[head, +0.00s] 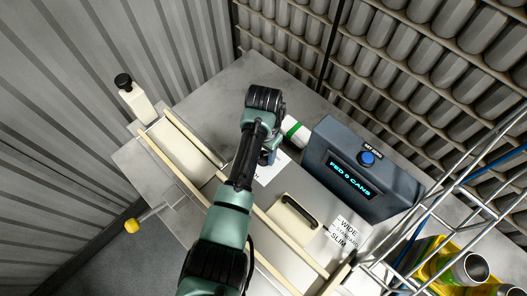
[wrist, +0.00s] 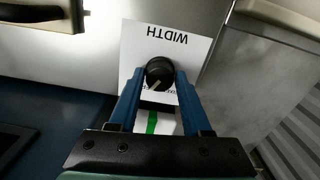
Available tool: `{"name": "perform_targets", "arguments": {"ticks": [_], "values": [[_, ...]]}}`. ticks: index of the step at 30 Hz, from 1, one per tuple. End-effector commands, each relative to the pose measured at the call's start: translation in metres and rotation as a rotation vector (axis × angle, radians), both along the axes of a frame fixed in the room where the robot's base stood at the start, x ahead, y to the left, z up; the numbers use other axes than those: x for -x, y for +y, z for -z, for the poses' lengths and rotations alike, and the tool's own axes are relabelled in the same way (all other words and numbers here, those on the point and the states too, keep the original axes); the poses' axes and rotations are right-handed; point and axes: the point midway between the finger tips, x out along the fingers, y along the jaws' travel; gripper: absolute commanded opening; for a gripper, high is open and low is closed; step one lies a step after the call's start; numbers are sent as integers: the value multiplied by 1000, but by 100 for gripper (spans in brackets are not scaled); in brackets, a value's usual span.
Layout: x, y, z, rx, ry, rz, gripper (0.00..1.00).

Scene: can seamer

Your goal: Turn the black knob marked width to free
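The black round knob (wrist: 160,73) sits on a white label (wrist: 190,48) reading WIDTH, upside down in the wrist view. A pale pointer line on the knob points down and slightly left there. Smaller print below the knob is mostly hidden. My gripper (wrist: 160,76) has its two blue fingertips on either side of the knob, very close to its edges. I cannot tell whether they touch it. In the head view my gripper (head: 268,157) is over the white label (head: 273,169), and my arm hides the knob.
A dark blue box (head: 345,180) with a FEED 6 CANS display and a blue button (head: 367,158) stands right of my gripper. A white and green cylinder (head: 295,131) lies behind. A cream cover with a dark handle (head: 299,211) and a WIDE/SLIM label (head: 347,234) are in front.

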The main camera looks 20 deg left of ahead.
Motion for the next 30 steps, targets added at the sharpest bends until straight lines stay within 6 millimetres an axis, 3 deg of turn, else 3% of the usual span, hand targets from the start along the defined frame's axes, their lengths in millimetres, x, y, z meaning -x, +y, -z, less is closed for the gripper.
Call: {"name": "perform_targets", "arguments": {"ticks": [1, 3, 4, 16, 20, 30], "values": [[0, 0, 0, 0, 0, 0, 59], [0, 0, 0, 0, 0, -1, 72], [0, 0, 0, 0, 0, -1, 73], [0, 0, -9, 0, -1, -2, 73], [0, 0, -29, 0, -3, -2, 73], [-1, 0, -102, -2, -5, 0, 73]]}}
